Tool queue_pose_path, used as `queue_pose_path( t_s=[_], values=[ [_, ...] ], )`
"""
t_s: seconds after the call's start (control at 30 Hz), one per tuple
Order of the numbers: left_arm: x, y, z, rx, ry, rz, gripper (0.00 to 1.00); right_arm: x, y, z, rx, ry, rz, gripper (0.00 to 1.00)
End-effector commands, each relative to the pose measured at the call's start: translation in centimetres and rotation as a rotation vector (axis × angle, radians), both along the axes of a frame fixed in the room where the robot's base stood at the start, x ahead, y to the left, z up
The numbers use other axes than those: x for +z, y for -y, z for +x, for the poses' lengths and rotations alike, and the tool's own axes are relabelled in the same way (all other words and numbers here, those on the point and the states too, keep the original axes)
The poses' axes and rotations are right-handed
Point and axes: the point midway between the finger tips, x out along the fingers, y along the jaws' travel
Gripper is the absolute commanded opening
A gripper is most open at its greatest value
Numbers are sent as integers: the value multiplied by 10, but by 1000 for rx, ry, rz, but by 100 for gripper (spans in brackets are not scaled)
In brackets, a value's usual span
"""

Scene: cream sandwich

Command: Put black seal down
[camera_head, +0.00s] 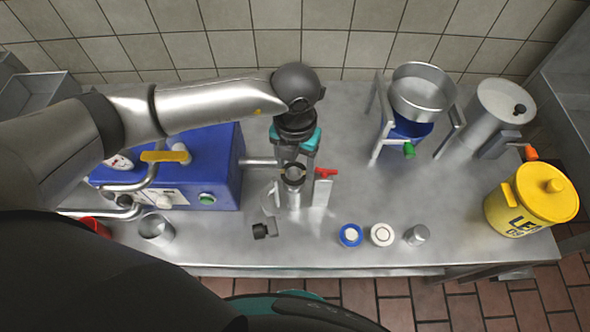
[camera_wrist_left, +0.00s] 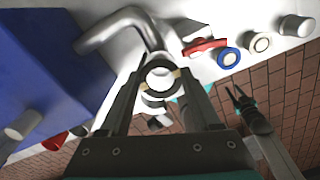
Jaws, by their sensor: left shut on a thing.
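My left gripper (camera_head: 292,169) points down over a short upright steel pipe fitting (camera_head: 292,193) near the middle of the table. It is shut on the black seal (camera_head: 294,171), a small dark ring at the fitting's top. In the left wrist view the fingertips (camera_wrist_left: 158,86) close around the ring, with the bright round pipe opening within it. I cannot tell whether the seal touches the fitting. My right gripper (camera_wrist_left: 240,97) shows in the left wrist view, apart from the fitting, with its fingers spread and empty.
A blue machine (camera_head: 215,165) stands left of the fitting. A red-handled valve (camera_head: 325,175) is close at right. Blue (camera_head: 350,235) and white (camera_head: 382,234) rings and a steel cup (camera_head: 417,235) sit near the front edge. A yellow pot (camera_head: 530,200) stands far right. The table's middle right is clear.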

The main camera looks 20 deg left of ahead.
Motion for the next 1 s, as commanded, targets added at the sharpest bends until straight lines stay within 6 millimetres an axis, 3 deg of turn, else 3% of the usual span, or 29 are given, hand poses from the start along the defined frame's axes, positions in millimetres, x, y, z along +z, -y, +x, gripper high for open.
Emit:
queue_pose_path(
  t_s=[0.3,0.5,0.7,1.0],
  values=[
    [92,0,1,-2,7,-2,5,8,0,0,1,0,1,40],
    [135,0,1,-1,5,-1,5,11,-1,0,1,0,1,40],
    [156,0,0,0,2,0,5,11,-1,0,1,0,1,40],
    [158,-2,0,-79,1,0,5,9,-1,0,1,0,1,40]
  ],
)
